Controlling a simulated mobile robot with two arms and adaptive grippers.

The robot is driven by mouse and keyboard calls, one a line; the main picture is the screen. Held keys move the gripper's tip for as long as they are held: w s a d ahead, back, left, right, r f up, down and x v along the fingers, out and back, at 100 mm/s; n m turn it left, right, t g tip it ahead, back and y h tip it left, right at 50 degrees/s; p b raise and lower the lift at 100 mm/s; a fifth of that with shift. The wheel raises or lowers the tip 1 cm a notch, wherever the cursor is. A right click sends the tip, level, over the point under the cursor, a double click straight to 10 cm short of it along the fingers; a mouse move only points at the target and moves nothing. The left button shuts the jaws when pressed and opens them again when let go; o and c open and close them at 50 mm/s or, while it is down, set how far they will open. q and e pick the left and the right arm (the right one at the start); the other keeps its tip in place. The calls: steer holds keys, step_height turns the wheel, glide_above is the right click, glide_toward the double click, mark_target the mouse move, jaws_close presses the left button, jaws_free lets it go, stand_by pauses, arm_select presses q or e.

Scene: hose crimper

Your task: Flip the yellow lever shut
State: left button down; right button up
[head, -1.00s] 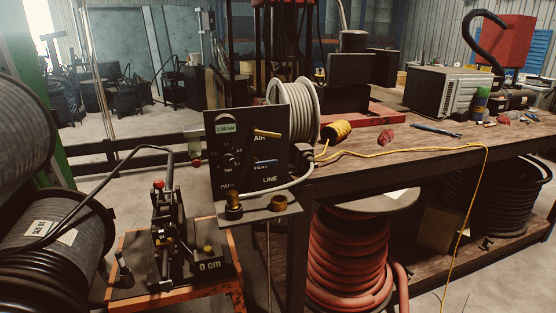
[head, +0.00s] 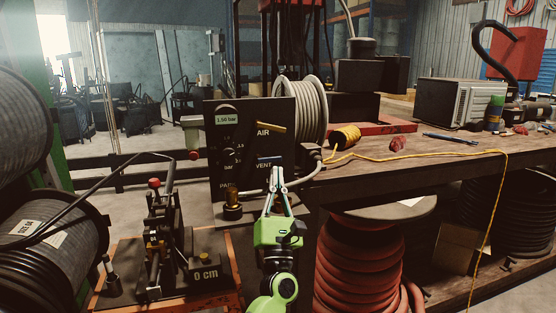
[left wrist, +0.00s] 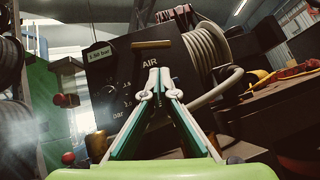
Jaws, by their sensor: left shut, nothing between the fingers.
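The yellow lever (head: 270,127) is on the upper part of a dark panel (head: 225,160), at the AIR label. It lies roughly sideways, sloping slightly down to the right in the head view. It also shows in the left wrist view (left wrist: 152,44), above the fingers. A blue lever (head: 269,158) sits lower, at the VENT label. My left gripper (head: 276,170) points up in front of the panel, its closed fingertips just below the blue lever in the picture. It also shows in the left wrist view (left wrist: 161,76), empty. I cannot tell whether it touches the panel.
A pale hose reel (head: 300,105) stands behind the panel. A wooden bench (head: 430,155) extends right, with a yellow cord coil (head: 346,136) on it. A crimping press (head: 160,240) stands at lower left, and a red hose coil (head: 358,265) sits below the bench.

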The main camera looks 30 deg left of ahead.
mark_target(269, 126)
arm_select(q)
steer(key=p+x, duration=0.1)
steer(key=x, duration=0.8)
steer(key=shift+w+a+r, duration=0.1)
steer(key=shift+w+r, duration=0.05)
steer(key=shift+w, duration=0.1)
arm_select(e)
steer(key=s+f, duration=0.2)
steer(key=f, duration=0.1)
steer(key=shift+s+d+f, duration=0.1)
steer(key=shift+s+d, duration=0.1)
steer(key=shift+s, duration=0.15)
arm_select(q)
steer(key=n+g+y+b, duration=0.1)
steer(key=n+b, duration=0.1)
steer(key=shift+w+y+b, duration=0.15)
steer(key=shift+y+b, duration=0.15)
steer(key=shift+w+d+r+b, duration=0.35)
steer(key=shift+d+r+b, duration=0.1)
steer(key=shift+r+b, duration=0.35)
arm_select(e)
steer(key=w+r, duration=0.7)
steer(key=r, duration=0.6)
steer(key=shift+w+a+t, duration=0.2)
steer(key=shift+t, duration=0.1)
arm_select(q)
steer(key=shift+f, duration=0.15)
arm_select(e)
steer(key=shift+r, duration=0.15)
